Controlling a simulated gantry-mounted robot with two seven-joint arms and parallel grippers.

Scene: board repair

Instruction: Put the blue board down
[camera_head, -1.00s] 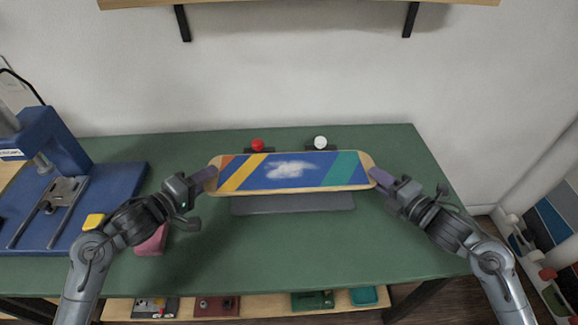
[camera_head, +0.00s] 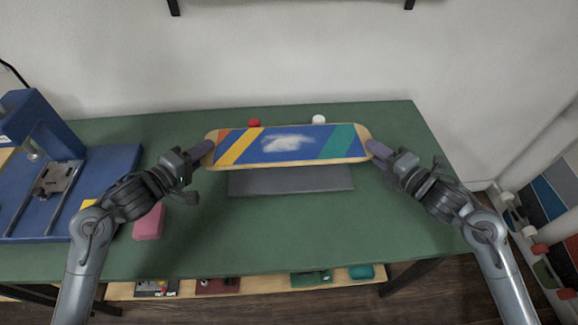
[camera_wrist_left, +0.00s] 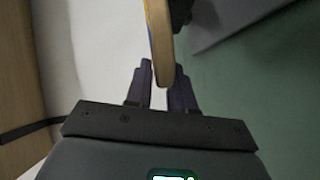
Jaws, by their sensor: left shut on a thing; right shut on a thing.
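The blue board (camera_head: 290,146) is a skateboard deck with orange, yellow and green stripes and a white cloud shape. It is held level across the middle of the head view, above the green table. My left gripper (camera_head: 205,151) is shut on its left end, and my right gripper (camera_head: 373,147) is shut on its right end. In the left wrist view the board's edge (camera_wrist_left: 160,45) stands between the fingers of my left gripper (camera_wrist_left: 160,90). A dark grey pad (camera_head: 290,182) shows below the board's near edge; the board hides its back part.
The green table (camera_head: 300,235) is clear in front. A blue press (camera_head: 40,130) and a pink block (camera_head: 149,222) are at the left. A red knob (camera_head: 254,122) and a white knob (camera_head: 319,119) show behind the board. Boards stand in a rack (camera_head: 550,235) at the right.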

